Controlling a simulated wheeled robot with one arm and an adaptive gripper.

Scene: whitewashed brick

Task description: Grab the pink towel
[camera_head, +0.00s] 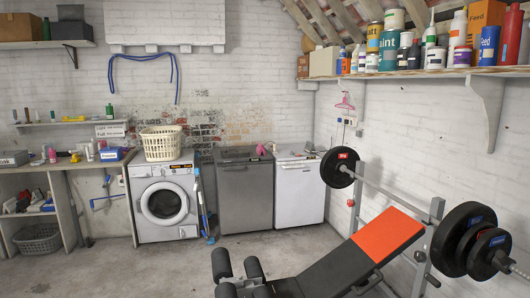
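A small pink item (269,147) lies at the back, where the tops of the grey appliance (243,195) and the white appliance (299,195) meet. It is too small to tell whether it is the pink towel. A pink hanger-shaped item (345,102) hangs on the right wall above the white appliance. No other pink cloth can be made out. My gripper is not in view.
A weight bench (345,262) with a loaded barbell fills the front right. A white washing machine (164,205) with a cream basket (161,143) on top stands left of the appliances. A workbench (65,170) is at far left. The concrete floor (130,270) at front left is clear.

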